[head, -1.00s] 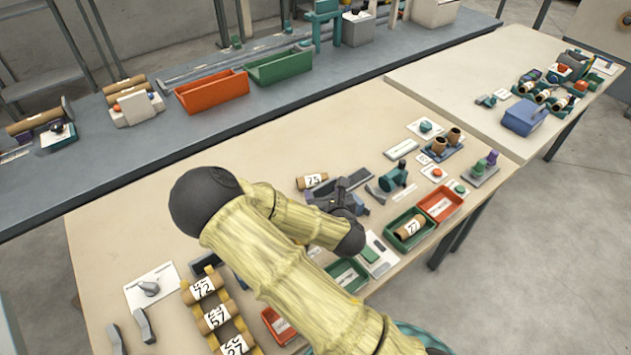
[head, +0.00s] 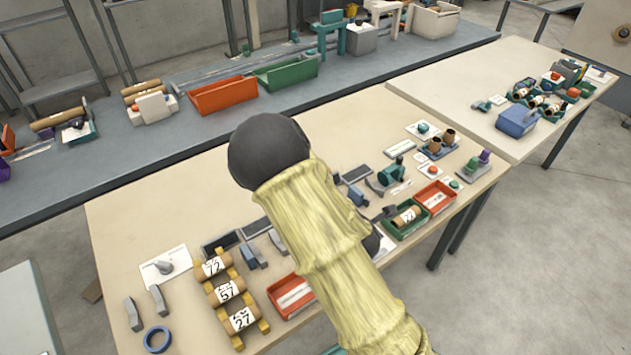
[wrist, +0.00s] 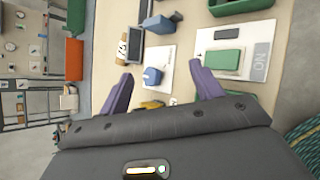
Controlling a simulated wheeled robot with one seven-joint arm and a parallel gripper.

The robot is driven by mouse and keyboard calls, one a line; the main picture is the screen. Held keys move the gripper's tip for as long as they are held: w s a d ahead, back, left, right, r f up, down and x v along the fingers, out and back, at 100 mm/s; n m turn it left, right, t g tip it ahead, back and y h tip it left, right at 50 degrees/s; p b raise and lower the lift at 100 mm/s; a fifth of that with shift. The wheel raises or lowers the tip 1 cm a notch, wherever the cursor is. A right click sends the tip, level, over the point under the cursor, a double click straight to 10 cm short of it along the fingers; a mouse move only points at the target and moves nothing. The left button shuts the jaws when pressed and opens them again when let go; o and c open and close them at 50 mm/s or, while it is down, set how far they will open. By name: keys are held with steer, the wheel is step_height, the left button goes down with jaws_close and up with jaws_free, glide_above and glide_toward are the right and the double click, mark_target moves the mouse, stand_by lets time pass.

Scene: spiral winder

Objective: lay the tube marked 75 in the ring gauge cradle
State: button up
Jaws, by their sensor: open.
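A brown tube (wrist: 123,47) with a white label lies beside a dark plate in the wrist view; its number cannot be read there. The head view hides that spot behind my arm, where the tube marked 75 lay a second ago. My gripper (wrist: 161,72) is open, its two purple fingers apart with nothing held between them. It is above the table, with the tube ahead and to the left. The head view hides the gripper. I cannot tell which fixture is the ring gauge cradle; a blue block (wrist: 152,76) on a white sheet lies between the fingers' lines.
A rack holds tubes marked 72 (head: 212,266), 57 and 27. A red bin (head: 291,296) stands beside it. A green bin (head: 407,222) with a tube and another red bin (head: 436,196) stand to the right. The table's back left is clear.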

steer(key=s+d+m+g+b, duration=0.1)
steer(key=s+m, duration=0.1)
steer(key=m, duration=0.3)
steer(key=s+d+m+g+b, duration=0.1)
steer(key=s+m+g, duration=0.1)
steer(key=s+m, duration=0.1)
steer(key=s+d+m+g+b, duration=0.1)
steer(key=s+m+b, duration=0.1)
steer(key=m, duration=0.4)
steer(key=shift+s+d+f+m+g, duration=0.15)
steer(key=shift+d+f+m+g, duration=0.1)
steer(key=shift+f+m+g, duration=0.05)
steer(key=s+r+m+g+y+b, duration=0.1)
steer(key=s+r+m+g+b, duration=0.2)
steer(key=s+m, duration=0.7)
steer(key=shift+s+r+m, duration=0.3)
steer(key=shift+r+m, duration=0.5)
steer(key=shift+r, duration=0.15)
steer(key=shift+d, duration=0.1)
steer(key=shift+c, duration=0.5)
